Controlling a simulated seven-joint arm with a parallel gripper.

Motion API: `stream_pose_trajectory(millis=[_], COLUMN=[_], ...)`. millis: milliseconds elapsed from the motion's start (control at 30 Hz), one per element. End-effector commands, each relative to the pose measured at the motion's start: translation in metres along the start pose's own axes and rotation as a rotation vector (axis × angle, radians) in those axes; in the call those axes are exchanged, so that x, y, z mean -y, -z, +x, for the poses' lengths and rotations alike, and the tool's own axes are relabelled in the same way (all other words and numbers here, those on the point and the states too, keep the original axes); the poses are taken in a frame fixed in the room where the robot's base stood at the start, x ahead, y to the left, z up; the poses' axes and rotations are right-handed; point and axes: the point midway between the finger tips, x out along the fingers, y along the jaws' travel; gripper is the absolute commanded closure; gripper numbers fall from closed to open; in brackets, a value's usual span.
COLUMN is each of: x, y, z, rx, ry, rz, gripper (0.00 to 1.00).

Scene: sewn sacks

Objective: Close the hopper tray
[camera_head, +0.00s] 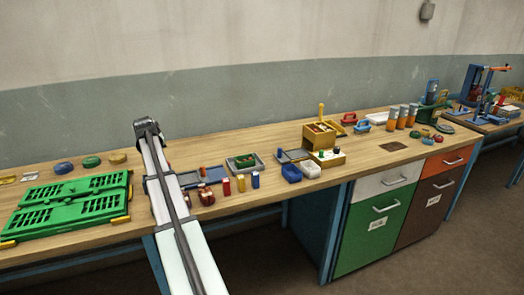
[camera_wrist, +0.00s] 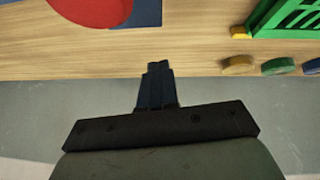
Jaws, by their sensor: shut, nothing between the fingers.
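In the head view a yellow wooden box (camera_head: 319,134) with an upright knob stands on the bench. A low yellow tray (camera_head: 328,160) with small coloured pieces sits at its front; this may be the hopper and its tray, out from the body, but I cannot tell for certain. My gripper's fingers (camera_wrist: 157,68) are together and empty in the wrist view, over the bench near the wall. In the head view my arm rises at left centre, well left of the yellow box, and the fingers cannot be made out.
Green crates (camera_head: 68,207) lie left of my arm, with coloured discs (camera_head: 91,161) behind. Small trays (camera_head: 245,163), red pieces and blue (camera_head: 291,172) and white bins stand between my arm and the yellow box. Orange-banded cylinders (camera_head: 402,117) stand further right. Drawers (camera_head: 386,181) below look shut.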

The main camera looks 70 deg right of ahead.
Motion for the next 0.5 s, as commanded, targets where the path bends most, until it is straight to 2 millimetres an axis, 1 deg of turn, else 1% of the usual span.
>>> stream_pose_trajectory(millis=[33, 67, 100, 167, 200, 267, 300, 367, 400, 500], x=[-0.038, -0.057, -0.084, -0.122, -0.148, -0.187, -0.212, -0.248, -0.271, -0.320], y=[-0.003, -0.005, -0.009, -0.016, -0.021, -0.030, -0.036, -0.047, -0.054, -0.071], z=[0.002, 0.002, 0.002, 0.001, 0.000, -0.003, -0.006, -0.011, -0.015, -0.025], rx=[0.018, 0.031, 0.047, 0.072, 0.089, 0.116, 0.134, 0.161, 0.179, 0.220], ry=[-0.046, -0.071, -0.105, -0.155, -0.189, -0.239, -0.272, -0.320, -0.350, -0.417], rz=[0.021, 0.030, 0.044, 0.065, 0.079, 0.102, 0.118, 0.141, 0.156, 0.190], gripper=[1.00, 1.00, 1.00, 1.00, 1.00, 1.00, 1.00, 1.00, 1.00, 1.00])
